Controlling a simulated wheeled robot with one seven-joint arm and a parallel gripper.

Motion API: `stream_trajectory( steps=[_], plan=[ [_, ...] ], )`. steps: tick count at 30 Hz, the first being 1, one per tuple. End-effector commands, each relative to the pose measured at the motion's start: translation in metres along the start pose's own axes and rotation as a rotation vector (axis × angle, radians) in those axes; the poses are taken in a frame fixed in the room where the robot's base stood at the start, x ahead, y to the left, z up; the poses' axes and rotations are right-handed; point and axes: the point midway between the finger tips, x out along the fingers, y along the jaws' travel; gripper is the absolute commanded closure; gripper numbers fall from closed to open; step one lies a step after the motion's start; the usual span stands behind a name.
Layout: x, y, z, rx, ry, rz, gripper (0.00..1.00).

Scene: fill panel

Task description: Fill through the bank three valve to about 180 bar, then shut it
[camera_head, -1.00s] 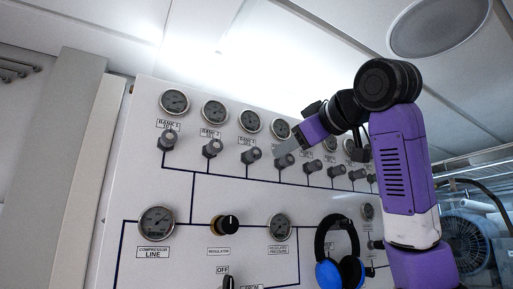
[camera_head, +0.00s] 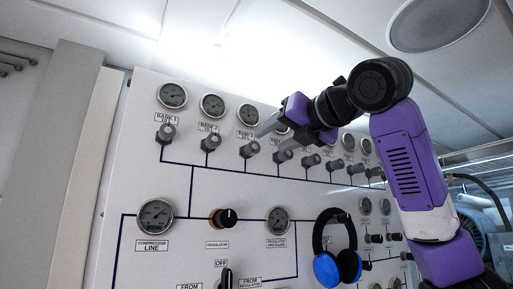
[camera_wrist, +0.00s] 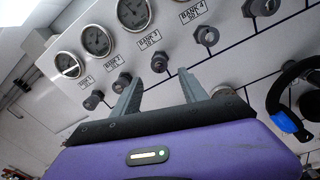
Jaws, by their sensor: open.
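The bank three valve (camera_head: 249,149) is a grey knob on the upper row of the white panel, below the third gauge (camera_head: 248,114). It also shows in the wrist view (camera_wrist: 159,62), under its label (camera_wrist: 150,38) and gauge (camera_wrist: 133,14). The gauge needle is too small to read. My gripper (camera_head: 268,137) is open and empty, with its grey fingers pointing at the panel, beside the bank three and four valves in the head view. In the wrist view, the bank three knob appears just beyond the gap between my fingertips (camera_wrist: 160,77). I see no contact.
The bank two valve (camera_head: 210,143) and bank four valve (camera_head: 283,156) stand close on either side. Below are a regulator knob (camera_head: 223,217), a compressor line gauge (camera_head: 154,215) and a regulated pressure gauge (camera_head: 278,220). A black and blue headset (camera_head: 326,266) hangs at lower right.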

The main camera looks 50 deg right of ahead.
Motion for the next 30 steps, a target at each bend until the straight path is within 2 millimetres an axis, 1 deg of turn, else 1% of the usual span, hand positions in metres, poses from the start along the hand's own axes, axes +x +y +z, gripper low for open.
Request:
stream_trajectory(
  steps=[2,5,8,15,21,24,30],
  plan=[
    [0.000,0.000,0.000,-0.048,-0.001,0.002,0.49],
    [0.005,0.001,0.001,-0.071,0.000,0.002,0.49],
    [0.015,0.001,0.002,-0.071,0.002,0.003,0.49],
    [0.052,0.001,0.003,-0.069,0.002,0.002,0.49],
    [0.073,0.001,0.002,-0.068,0.000,0.001,0.49],
    [0.077,0.001,0.001,-0.069,-0.001,0.002,0.49],
    [0.078,0.000,0.001,-0.070,-0.002,0.002,0.49]
  ],
)
